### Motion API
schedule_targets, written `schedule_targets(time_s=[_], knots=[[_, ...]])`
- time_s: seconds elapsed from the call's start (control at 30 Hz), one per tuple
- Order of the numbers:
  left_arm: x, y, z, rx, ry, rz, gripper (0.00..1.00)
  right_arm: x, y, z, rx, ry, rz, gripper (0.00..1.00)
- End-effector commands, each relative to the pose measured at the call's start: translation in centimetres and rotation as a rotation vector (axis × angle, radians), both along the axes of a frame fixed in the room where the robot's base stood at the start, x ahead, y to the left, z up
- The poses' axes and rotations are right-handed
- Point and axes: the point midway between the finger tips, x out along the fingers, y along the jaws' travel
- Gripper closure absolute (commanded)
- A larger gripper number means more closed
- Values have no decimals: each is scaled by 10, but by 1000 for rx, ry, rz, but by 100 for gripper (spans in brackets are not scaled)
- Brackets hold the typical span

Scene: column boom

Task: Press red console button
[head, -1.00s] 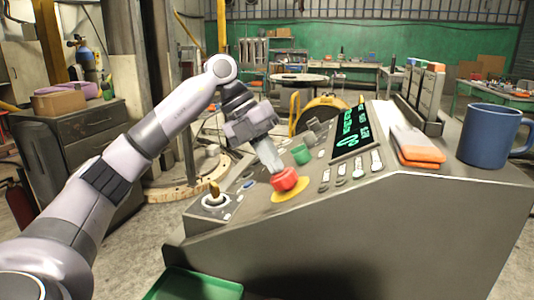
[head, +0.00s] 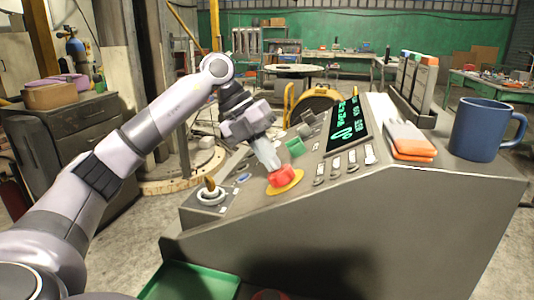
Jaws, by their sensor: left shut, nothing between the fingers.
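The red console button (head: 282,178) sits on a yellow round plate (head: 295,184) on the sloped top of the grey console (head: 340,215). My left gripper (head: 271,164) is shut and comes down on the button from the upper left. Its pale fingertips appear to touch the top of the button and hide part of it. The button looks low against its yellow plate. My right gripper is not in view.
Beside the button are a green button (head: 295,148), a joystick (head: 211,190) and a row of switches. A lit green display (head: 350,125) stands behind. A blue mug (head: 479,130) and orange-and-white pads (head: 409,142) rest on the console's right. A green tray (head: 190,283) is below.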

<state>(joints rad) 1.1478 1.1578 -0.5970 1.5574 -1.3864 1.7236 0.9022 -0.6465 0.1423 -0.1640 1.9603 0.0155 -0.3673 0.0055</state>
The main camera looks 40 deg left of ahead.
Motion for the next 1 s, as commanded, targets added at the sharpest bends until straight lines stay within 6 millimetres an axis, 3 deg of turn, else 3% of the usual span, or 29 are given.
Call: schedule_targets(time_s=[0.27, 0.6, 0.77, 1.0], knots=[[-5, 13, 41, -2, -11, 2, 100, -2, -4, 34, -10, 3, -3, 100], [-23, 48, 103, -3, -17, 3, 100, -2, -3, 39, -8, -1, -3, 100], [-27, 56, 116, -3, -15, 5, 100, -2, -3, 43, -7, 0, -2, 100], [-29, 59, 120, -2, -15, 4, 100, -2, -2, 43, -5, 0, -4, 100]])
